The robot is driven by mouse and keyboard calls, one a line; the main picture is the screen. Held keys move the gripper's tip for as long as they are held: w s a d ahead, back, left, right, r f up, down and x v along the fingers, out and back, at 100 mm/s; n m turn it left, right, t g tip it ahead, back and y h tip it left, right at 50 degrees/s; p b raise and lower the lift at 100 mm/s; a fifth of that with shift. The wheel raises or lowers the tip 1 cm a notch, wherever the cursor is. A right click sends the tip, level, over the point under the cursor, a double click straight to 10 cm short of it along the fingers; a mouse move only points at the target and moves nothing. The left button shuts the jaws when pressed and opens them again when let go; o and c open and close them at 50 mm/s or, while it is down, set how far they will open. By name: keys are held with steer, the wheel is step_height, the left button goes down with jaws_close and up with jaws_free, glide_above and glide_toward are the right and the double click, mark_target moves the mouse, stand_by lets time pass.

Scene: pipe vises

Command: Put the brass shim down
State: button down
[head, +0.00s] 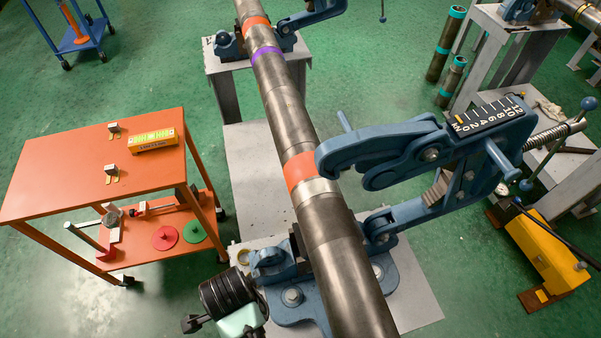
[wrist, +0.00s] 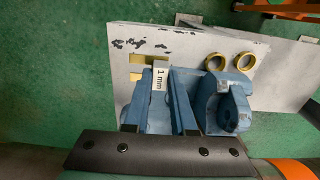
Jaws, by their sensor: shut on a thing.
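The brass shim (wrist: 137,72) shows in the wrist view with a pale handle block (wrist: 160,78) marked "1 mm". My gripper (wrist: 163,85) is shut on this block between its two blue fingers. The shim is over the upper left part of a grey, chipped plate (wrist: 200,42); I cannot tell whether it touches it. In the head view my arm's dark wrist is at the bottom, left of the near vise; the fingers and held shim cannot be made out there.
A blue vise (head: 320,300) clamps around a long steel pipe (head: 345,255). Two brass rings (wrist: 216,62) lie on the plate beside the blue vise part. An orange cart (head: 60,180) at left carries two other shims (head: 112,173) and a yellow box (head: 154,140); its top has free room.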

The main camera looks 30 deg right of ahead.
steer(key=shift+f+b, duration=0.5)
steer(key=shift+f, duration=4.5)
steer(key=shift+f, duration=0.2)
steer(key=c, duration=0.7)
jaws_free()
steer(key=shift+c, duration=0.2)
steer(key=shift+r, duration=0.15)
